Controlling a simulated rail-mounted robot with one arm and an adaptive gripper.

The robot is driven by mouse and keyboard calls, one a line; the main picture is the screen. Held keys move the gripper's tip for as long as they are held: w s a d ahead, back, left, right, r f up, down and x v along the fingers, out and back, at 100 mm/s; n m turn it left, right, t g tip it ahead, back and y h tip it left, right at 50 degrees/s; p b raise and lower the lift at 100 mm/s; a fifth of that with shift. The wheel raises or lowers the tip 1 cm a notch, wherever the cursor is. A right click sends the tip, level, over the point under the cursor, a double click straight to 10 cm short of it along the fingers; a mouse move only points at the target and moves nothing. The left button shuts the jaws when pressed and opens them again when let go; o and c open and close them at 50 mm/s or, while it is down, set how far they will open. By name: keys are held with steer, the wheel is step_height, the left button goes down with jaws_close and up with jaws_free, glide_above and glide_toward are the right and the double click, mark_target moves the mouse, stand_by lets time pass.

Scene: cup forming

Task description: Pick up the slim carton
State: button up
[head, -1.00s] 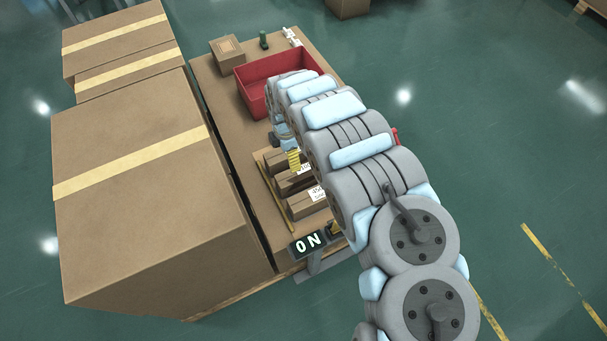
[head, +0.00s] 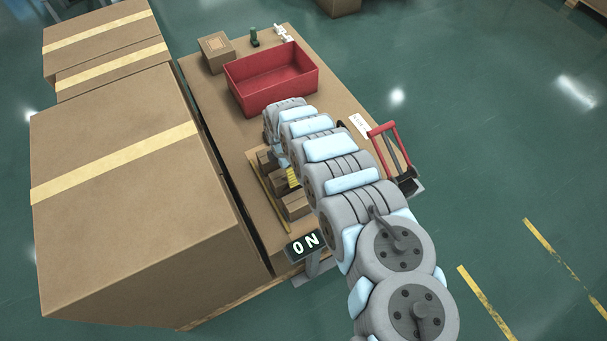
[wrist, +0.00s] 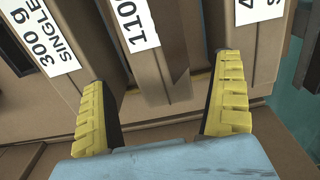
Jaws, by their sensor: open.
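Three brown cartons stand side by side in the wrist view. The middle, narrower one, the slim carton (wrist: 163,75), has a white label starting "110" and lies between my gripper's (wrist: 163,72) yellow-padded fingers. The fingers are open, one on each side, with no clear contact visible. The left carton (wrist: 50,85) is labelled "300 g SINGLE". The right carton (wrist: 228,25) has a partly cut-off label. In the head view my arm hides part of the carton row, and one yellow finger (head: 292,177) shows beside it.
A red bin (head: 270,85) stands behind the cartons on the table (head: 215,105), with a small box (head: 216,50) at its back left. Large boxes (head: 120,190) stand close on the left. An "ON" sign (head: 303,246) is at the front edge, and a red-handled object (head: 392,150) is at the right.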

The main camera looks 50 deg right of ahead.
steer(key=shift+d+f+b, duration=0.15)
steer(key=shift+f+b, duration=1.7)
steer(key=shift+f, duration=1.55)
steer(key=shift+s, duration=0.1)
steer(key=shift+r, duration=0.1)
steer(key=c, duration=1.3)
